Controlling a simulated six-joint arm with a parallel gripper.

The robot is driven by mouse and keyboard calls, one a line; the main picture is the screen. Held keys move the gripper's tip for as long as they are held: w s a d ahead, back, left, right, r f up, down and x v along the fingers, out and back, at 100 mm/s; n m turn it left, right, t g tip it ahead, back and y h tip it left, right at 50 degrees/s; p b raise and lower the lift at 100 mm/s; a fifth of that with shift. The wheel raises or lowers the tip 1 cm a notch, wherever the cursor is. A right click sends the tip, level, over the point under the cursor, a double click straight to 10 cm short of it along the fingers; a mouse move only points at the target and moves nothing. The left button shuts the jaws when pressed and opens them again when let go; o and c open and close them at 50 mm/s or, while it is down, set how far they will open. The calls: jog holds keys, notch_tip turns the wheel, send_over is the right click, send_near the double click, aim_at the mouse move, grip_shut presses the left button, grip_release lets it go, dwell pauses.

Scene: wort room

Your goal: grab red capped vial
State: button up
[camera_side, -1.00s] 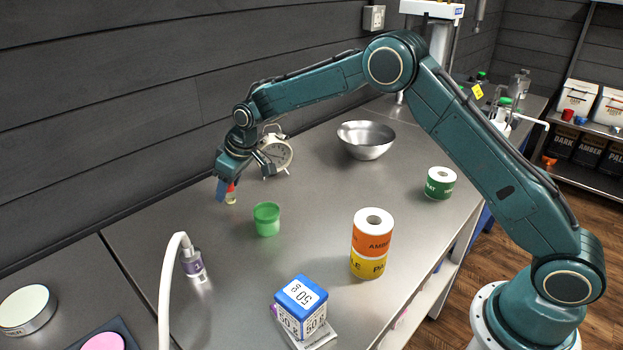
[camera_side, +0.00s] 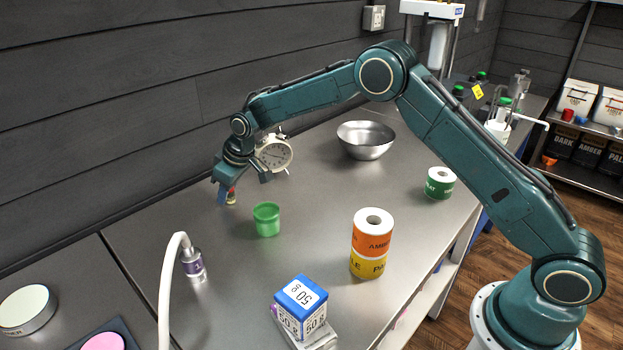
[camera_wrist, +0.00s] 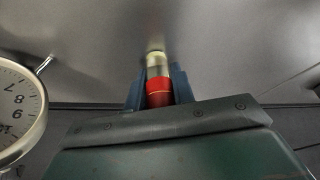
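The red capped vial (camera_wrist: 159,88) stands between the two blue fingers of my gripper (camera_wrist: 159,86) in the wrist view. Its red cap is nearest the palm, and its pale yellowish body points away. The fingers flank the cap closely; I cannot tell whether they touch it. In the side view the vial (camera_side: 231,198) stands at the table's back, near the wall, mostly hidden by my gripper (camera_side: 228,194), which reaches down over it.
A cream alarm clock (camera_side: 274,153) stands close beside my gripper. A green cup (camera_side: 267,219) stands in front. A metal bowl (camera_side: 366,140), label rolls (camera_side: 371,243), a blue-topped box (camera_side: 301,306) and a white curved tube (camera_side: 166,280) are farther off.

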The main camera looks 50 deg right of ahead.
jog(key=shift+r, duration=0.15)
jog(key=shift+c, duration=0.4)
notch_tip(320, 180, up, 20)
dwell(0.5)
jog(key=shift+d, duration=0.1)
dwell(0.5)
